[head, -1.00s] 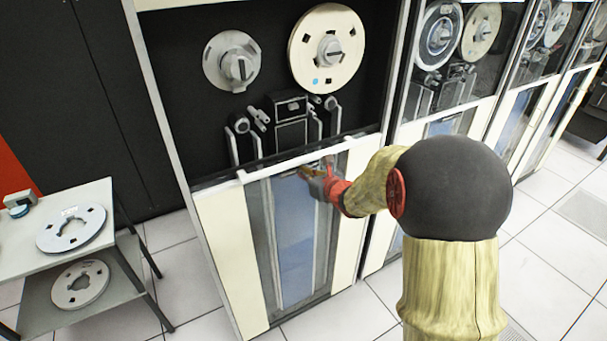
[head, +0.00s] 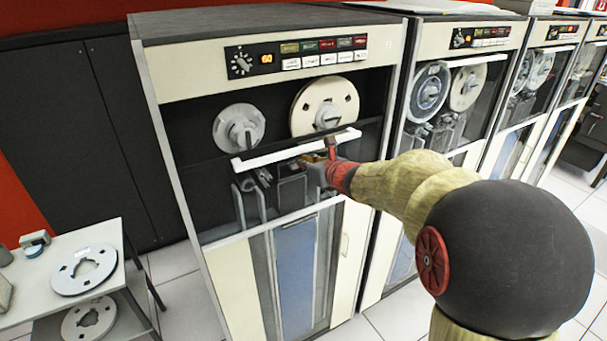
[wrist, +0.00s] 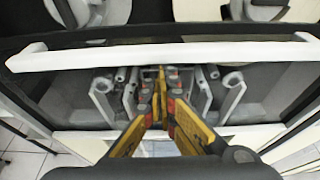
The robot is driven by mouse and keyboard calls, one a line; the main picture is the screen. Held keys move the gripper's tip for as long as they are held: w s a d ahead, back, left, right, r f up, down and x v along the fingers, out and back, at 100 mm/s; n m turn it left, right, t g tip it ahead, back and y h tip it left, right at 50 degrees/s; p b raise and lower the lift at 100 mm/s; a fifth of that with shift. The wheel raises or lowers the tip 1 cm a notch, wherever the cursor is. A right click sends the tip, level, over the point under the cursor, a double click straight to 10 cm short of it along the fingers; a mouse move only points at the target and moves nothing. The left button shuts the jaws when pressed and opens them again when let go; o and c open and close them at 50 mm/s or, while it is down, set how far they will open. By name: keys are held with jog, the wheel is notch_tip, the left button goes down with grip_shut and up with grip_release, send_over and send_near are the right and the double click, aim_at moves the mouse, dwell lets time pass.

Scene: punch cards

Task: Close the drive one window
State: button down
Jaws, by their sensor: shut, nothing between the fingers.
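The drive one window (head: 265,158) is a clear sliding pane with a white bar along its top edge. It stands partway up the front of the nearest tape drive (head: 228,290), with the bar just under the two reels. The upper opening above the bar is uncovered. The bar also spans the wrist view (wrist: 100,58). My gripper (head: 331,148) is at the right half of the bar, fingers shut and empty. In the wrist view the fingertips (wrist: 164,80) lie just below the bar; whether they touch it I cannot tell.
A grey reel (head: 239,128) and a cream reel (head: 325,106) sit above the bar. A control panel (head: 295,54) is at the top. A low table (head: 110,235) with loose reels stands at left. More drives (head: 455,85) line the right.

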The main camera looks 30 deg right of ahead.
notch_tip(320, 180, up, 19)
jog(key=p, duration=1.1)
jog(key=shift+r+p, duration=0.15)
jog(key=shift+p, duration=0.2)
jog(key=shift+w+r, duration=0.1)
jog(key=shift+r, duration=0.1)
jog(key=shift+f, duration=0.15)
notch_tip(320, 180, down, 5)
jog(key=b, duration=0.4)
jog(key=v, duration=1)
